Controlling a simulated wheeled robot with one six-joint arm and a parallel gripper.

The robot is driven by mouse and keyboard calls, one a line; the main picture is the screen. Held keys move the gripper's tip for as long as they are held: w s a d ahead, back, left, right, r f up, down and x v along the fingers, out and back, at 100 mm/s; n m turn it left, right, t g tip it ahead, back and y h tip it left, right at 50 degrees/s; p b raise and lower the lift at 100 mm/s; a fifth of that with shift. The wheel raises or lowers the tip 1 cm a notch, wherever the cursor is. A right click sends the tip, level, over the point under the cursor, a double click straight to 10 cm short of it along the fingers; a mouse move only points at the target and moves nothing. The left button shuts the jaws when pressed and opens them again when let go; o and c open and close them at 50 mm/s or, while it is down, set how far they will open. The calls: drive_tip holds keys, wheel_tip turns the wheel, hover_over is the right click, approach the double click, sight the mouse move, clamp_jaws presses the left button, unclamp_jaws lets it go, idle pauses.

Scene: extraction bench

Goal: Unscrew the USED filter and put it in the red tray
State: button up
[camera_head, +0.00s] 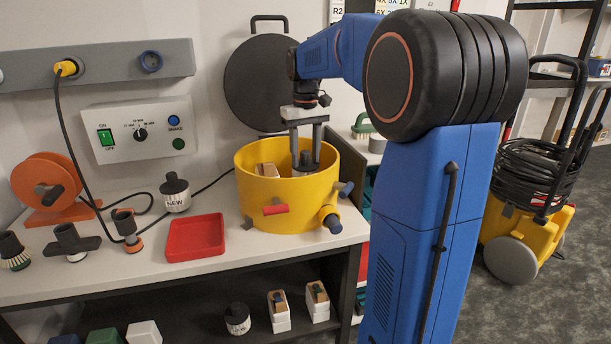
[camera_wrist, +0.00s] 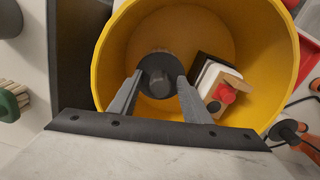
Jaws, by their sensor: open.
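My gripper (camera_head: 306,153) reaches down into the yellow tub (camera_head: 262,205), its fingers pointing downward. In the wrist view, the open gripper (camera_wrist: 160,80) has one finger on each side of a dark round filter-like part (camera_wrist: 160,68) inside the tub. I cannot tell whether the fingers touch it, and no USED label shows. In the head view, its lower part is hidden by the tub wall. The red tray (camera_head: 195,237) lies empty on the bench, left of the tub. A dark filter labelled NEW (camera_head: 175,194) stands behind the tray.
A block with a red knob (camera_wrist: 221,94) sits inside the tub, beside the dark part. A black round lid (camera_head: 262,85) stands behind. A cable (camera_head: 75,150) crosses the bench's left side.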

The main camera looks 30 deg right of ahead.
drive_tip(key=m, duration=1.3)
drive_tip(key=shift+m, duration=0.3)
drive_tip(key=m, duration=0.4)
drive_tip(key=shift+m, duration=0.4)
drive_tip(key=m, duration=0.4)
drive_tip(key=shift+m, duration=0.4)
